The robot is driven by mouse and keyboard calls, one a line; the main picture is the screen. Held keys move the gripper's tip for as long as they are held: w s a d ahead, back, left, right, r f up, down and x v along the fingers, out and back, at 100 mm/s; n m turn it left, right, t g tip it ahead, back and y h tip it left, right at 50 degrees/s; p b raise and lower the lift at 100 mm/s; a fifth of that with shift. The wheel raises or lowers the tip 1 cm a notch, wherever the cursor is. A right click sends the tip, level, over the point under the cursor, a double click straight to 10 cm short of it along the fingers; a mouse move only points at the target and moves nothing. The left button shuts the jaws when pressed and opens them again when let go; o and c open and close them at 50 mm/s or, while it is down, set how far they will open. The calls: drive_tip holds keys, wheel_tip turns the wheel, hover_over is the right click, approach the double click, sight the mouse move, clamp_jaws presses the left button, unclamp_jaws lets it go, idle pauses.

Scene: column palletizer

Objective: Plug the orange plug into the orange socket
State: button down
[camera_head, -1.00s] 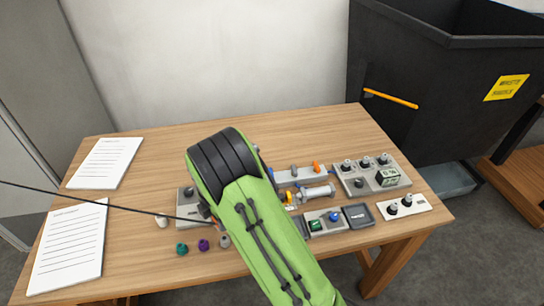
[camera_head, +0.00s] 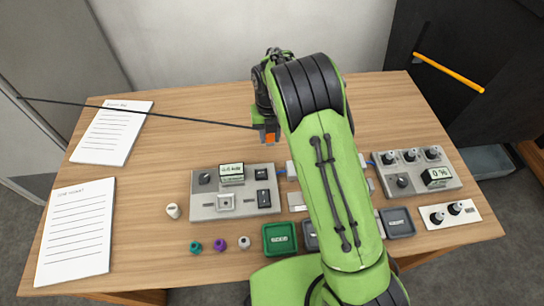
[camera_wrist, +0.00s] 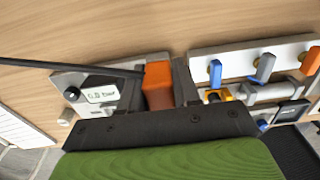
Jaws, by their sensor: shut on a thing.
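The orange plug (camera_head: 270,138) is between the fingers of my gripper (camera_head: 267,130), raised above the table behind the panel with a small display. In the wrist view the plug (camera_wrist: 158,78) shows as an orange block between the dark fingers, and my gripper (camera_wrist: 158,90) is shut on it. A thin black cable (camera_head: 140,117) runs from the plug to the left. I cannot clearly make out an orange socket. A yellow-orange fitting (camera_wrist: 216,96) shows right of the gripper in the wrist view, but I cannot tell whether it is a socket.
The display panel (camera_head: 240,207) has switches and a pale square fitting. My arm hides the middle of the table (camera_head: 170,250). A knob panel (camera_head: 415,184) and a two-knob plate (camera_head: 448,216) stand at right. Small coloured caps (camera_head: 220,243) and paper sheets (camera_head: 75,230) lie at left.

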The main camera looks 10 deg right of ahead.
sight(270, 160)
wheel_tip(270, 160, down, 9)
drive_tip(key=shift+f+b, duration=0.2)
drive_tip(key=shift+b, duration=0.45)
drive_tip(key=shift+f, duration=0.4)
drive_tip(key=c, duration=0.8)
unclamp_jaws()
drive_tip(key=shift+r, duration=0.1)
drive_tip(key=shift+r, duration=0.1)
